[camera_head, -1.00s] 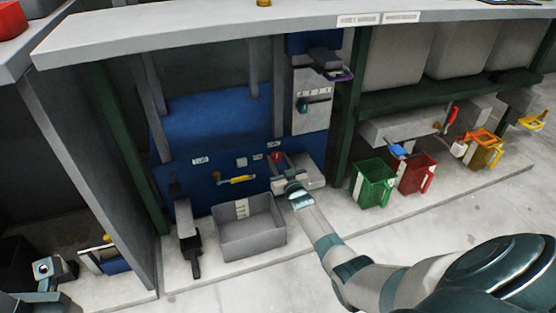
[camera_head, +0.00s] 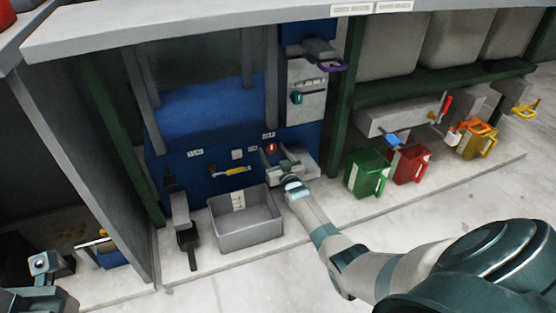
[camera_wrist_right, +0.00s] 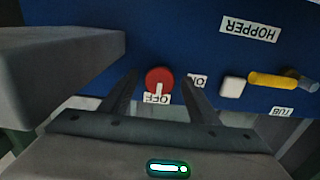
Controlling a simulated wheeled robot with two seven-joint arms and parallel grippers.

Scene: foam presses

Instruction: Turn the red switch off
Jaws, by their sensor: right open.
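The red switch (camera_head: 271,148) is a round knob on the blue panel (camera_head: 200,152). In the right wrist view the red switch (camera_wrist_right: 158,78) carries a white mark that points down to the OFF label (camera_wrist_right: 156,99). The ON label (camera_wrist_right: 198,80) is to its right, partly covered by a finger. My right gripper (camera_head: 273,158) is open at the knob. In the wrist view its fingers (camera_wrist_right: 160,92) stand either side of the knob, with gaps; contact is not visible. My left gripper (camera_head: 42,268) seems to be at the lower left edge; its jaws are unclear.
A grey tub (camera_head: 244,222) stands below the panel. A yellow handle (camera_head: 229,171) and a white button (camera_wrist_right: 232,87) are beside the switch. A grey block (camera_wrist_right: 65,65) is close to the gripper. Green (camera_head: 368,172) and red (camera_head: 411,164) bins stand to the right.

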